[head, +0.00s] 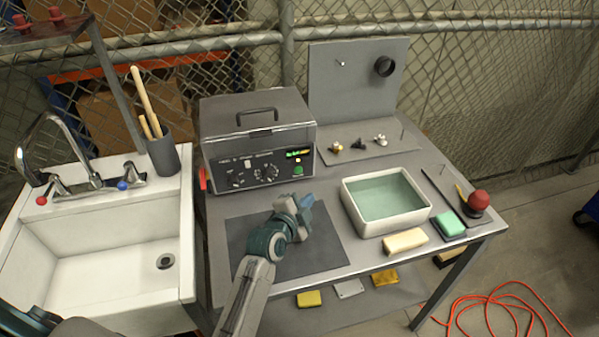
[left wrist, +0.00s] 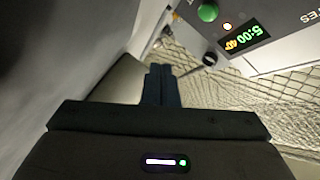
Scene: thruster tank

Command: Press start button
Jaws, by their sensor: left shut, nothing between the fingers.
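The grey ultrasonic-cleaner-like machine (head: 258,140) stands at the back left of the table with its lid closed. Its front panel has knobs, a lit display (head: 297,153) and a green start button (head: 298,170) at the right. In the left wrist view the round green button (left wrist: 208,12) is at the top, beside the display (left wrist: 245,38), which reads 5:00 in green. My left gripper (head: 305,201) is shut and empty, over the dark mat just in front of and below the button, apart from it. Its closed fingers (left wrist: 158,86) show in the left wrist view. My right gripper is not in view.
A white basin of greenish liquid (head: 387,197) stands right of the dark mat (head: 318,250). A board with small parts (head: 366,147) is behind. A white sink (head: 95,255) is at left.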

